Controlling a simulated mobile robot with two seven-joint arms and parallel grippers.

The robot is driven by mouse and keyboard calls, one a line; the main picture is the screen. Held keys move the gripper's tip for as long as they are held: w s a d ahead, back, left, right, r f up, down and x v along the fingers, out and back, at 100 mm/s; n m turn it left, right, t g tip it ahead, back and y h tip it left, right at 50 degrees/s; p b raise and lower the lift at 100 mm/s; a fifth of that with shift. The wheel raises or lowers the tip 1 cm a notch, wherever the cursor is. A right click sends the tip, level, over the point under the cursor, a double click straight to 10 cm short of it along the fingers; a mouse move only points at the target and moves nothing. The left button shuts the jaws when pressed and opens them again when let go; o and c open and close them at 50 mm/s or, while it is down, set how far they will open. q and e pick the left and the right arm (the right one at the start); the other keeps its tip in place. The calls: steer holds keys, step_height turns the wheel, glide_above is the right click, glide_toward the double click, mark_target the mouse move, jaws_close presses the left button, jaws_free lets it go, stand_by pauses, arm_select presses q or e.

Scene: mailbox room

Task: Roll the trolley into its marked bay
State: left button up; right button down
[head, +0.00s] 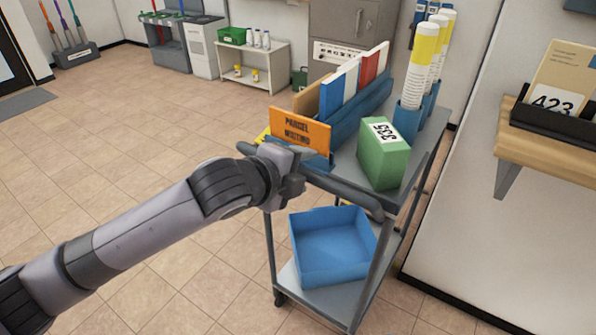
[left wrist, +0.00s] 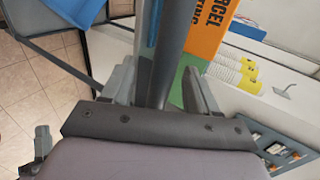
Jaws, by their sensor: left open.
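The grey two-shelf trolley (head: 338,297) stands right of centre in the head view, close to the right-hand wall. Its dark handle bar (head: 350,194) runs along the near side of the top shelf. My left gripper (head: 300,165) is at the handle's left part. In the left wrist view the handle bar (left wrist: 173,50) passes between the two open fingers (left wrist: 162,80). Whether a finger touches the bar cannot be told. No marked bay can be made out.
The trolley carries an orange parcel sign (head: 300,132), a green box (head: 383,153), upright folders, rolled tubes (head: 419,67) and a blue bin (head: 333,212) below. A wall shelf (head: 547,150) juts out at right. A low white shelf (head: 251,64) stands behind. Tiled floor is clear at left.

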arm_select(q)
jaws_close()
steer(key=shift+w+d+r, duration=0.1)
steer(key=shift+w+d, duration=0.15)
steer(key=w+d, duration=0.4)
steer(key=w, duration=0.1)
steer(key=w+d, duration=0.2)
steer(key=w, duration=0.1)
steer(key=shift+w+d, duration=0.1)
steer(key=shift+d, duration=0.05)
steer(key=w+d, duration=0.1)
steer(key=w+d+b, duration=0.1)
steer(key=w, duration=0.1)
steer(key=shift+d+f+b, duration=0.15)
steer(key=shift+f+b, duration=0.05)
steer(key=shift+b, duration=0.1)
steer(key=shift+w+d, duration=0.35)
steer(key=shift+w, duration=0.1)
steer(key=shift+r, duration=0.1)
